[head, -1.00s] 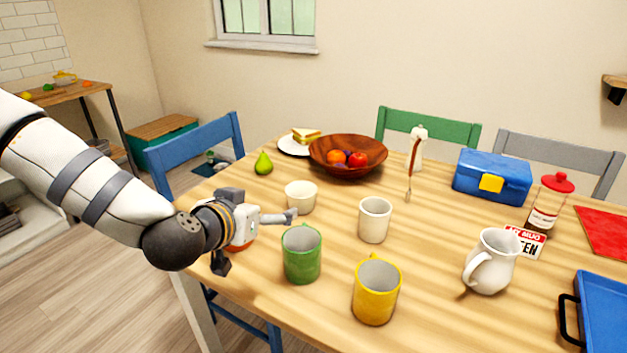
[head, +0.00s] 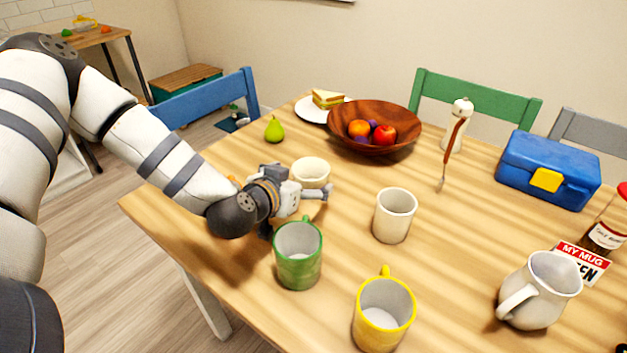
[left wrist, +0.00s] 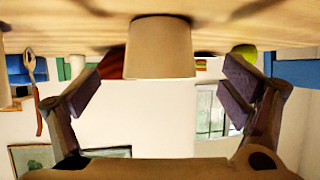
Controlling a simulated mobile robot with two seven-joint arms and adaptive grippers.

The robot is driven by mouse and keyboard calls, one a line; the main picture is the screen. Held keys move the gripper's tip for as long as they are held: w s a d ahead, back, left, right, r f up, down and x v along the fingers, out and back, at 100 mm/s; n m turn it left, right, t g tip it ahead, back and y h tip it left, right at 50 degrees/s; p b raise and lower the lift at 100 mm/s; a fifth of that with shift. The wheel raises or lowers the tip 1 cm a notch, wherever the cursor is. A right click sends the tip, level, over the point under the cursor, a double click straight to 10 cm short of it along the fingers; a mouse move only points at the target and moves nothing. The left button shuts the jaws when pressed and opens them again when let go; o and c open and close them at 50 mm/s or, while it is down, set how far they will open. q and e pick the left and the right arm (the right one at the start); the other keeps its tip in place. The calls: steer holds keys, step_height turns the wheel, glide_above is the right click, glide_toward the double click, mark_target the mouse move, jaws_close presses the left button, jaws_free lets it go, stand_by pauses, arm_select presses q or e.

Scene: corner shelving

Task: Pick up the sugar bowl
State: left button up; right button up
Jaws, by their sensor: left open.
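The sugar bowl, a small cream handleless bowl (head: 311,172), stands upright on the wooden table, just behind my left gripper (head: 300,203). The gripper hides part of its lower front. In the left wrist view, which is upside down, the bowl (left wrist: 160,50) lies straight ahead, centred between the two spread fingers of my left gripper (left wrist: 160,92). The gripper is open and empty. I cannot tell whether the fingertips reach beside the bowl. My right gripper is out of view.
A green mug (head: 298,255) stands close in front of my left gripper. A cream cup (head: 394,217) is to the right, a yellow mug (head: 383,312) nearer. A pear (head: 274,130) and a wooden fruit bowl (head: 400,140) are behind. A white pitcher (head: 540,290) stands at right.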

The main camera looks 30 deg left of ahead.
mark_target(308, 177)
arm_select(q)
steer(key=w+f, duration=0.2)
steer(key=w, duration=0.1)
steer(key=shift+a+f+b, duration=0.15)
steer(key=shift+f+b, duration=0.1)
steer(key=shift+b, duration=0.1)
steer(key=shift+w, duration=0.3)
steer(key=shift+r, duration=0.25)
steer(key=c, duration=1.2)
steer(key=shift+c, duration=1.2)
steer(key=shift+r, duration=0.15)
